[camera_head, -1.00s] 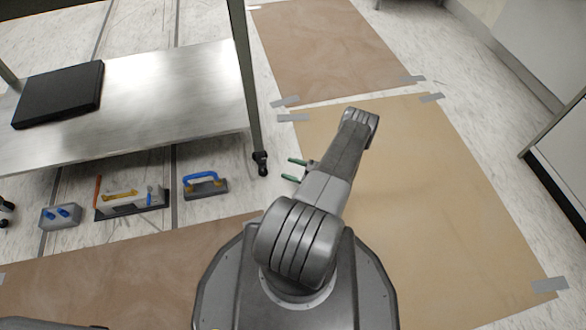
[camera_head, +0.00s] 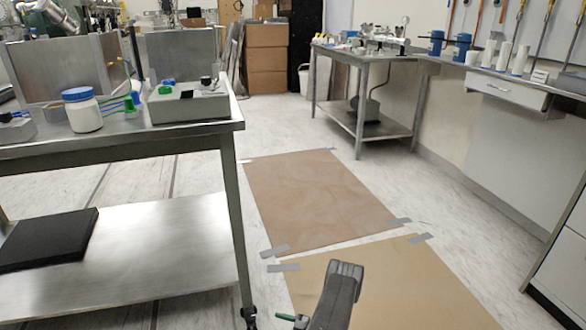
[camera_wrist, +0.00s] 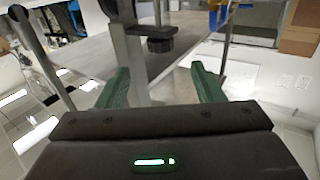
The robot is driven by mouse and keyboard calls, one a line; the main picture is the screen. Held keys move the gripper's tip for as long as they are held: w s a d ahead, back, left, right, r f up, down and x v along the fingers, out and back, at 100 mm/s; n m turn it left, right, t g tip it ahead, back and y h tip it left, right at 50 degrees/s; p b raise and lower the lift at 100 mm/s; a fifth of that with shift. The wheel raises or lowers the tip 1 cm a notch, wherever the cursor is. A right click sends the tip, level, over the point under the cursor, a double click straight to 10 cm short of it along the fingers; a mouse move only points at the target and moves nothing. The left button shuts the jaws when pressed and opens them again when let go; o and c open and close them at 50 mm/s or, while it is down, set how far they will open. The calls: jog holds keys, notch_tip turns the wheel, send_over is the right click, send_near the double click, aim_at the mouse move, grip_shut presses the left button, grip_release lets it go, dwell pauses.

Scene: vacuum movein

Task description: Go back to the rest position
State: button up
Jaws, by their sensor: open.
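My gripper (camera_wrist: 162,82) shows in the wrist view with its two green fingers well apart. Nothing is between the fingers; a table leg and its caster stand behind them. In the head view only part of my dark grey arm shows at the bottom middle, with one green fingertip of my gripper (camera_head: 287,317) at the lower edge. The arm is above the brown floor sheets, to the right of the steel table's leg.
A steel table (camera_head: 180,137) with a lower shelf (camera_head: 150,250) stands at left, holding a white jar (camera_head: 82,112) and a grey box (camera_head: 190,107). Brown floor sheets (camera_head: 315,195) lie flat and clear. A second table (camera_head: 365,65) and a counter (camera_head: 495,85) stand behind and right.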

aim_at(255, 319)
jog(key=b+x, duration=0.2)
jog(key=x, duration=0.9)
jog(key=shift+a, duration=0.35)
jog(key=shift+d, duration=0.15)
